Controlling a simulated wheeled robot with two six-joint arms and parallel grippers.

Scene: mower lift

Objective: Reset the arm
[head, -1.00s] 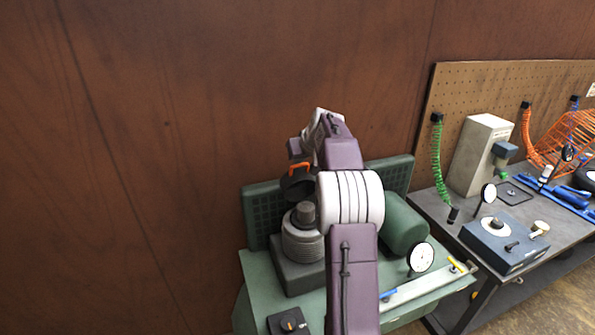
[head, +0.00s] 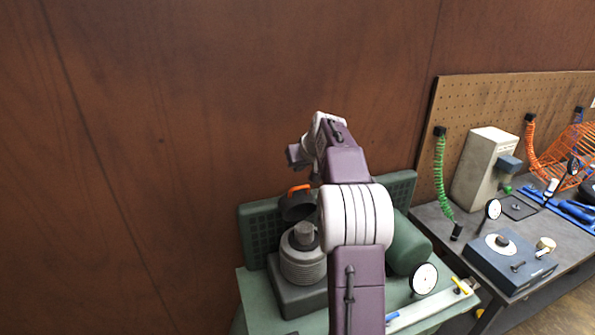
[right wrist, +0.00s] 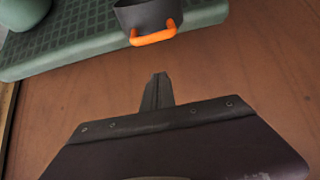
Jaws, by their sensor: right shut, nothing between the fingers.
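My right arm crosses the middle of the head view. Its gripper (head: 297,156) points left, above a dark cup (head: 296,208) with an orange handle. In the right wrist view the right gripper's fingers (right wrist: 161,76) are together with nothing between them. The cup with its orange handle (right wrist: 154,37) lies beyond the fingertips, apart from them. The cup is in front of the green back panel (head: 258,222), behind a grey ribbed cylinder (head: 302,264) on the green bench (head: 262,290). My arm hides part of the bench. My left gripper is out of view.
A dial gauge (head: 423,279) and a green rounded cylinder (head: 409,245) are right of my arm. A dark workbench (head: 448,228) with a blue-grey box (head: 510,264) and a beige machine (head: 484,170) stands farther right. A bare brown wall (head: 190,130) fills the left and back.

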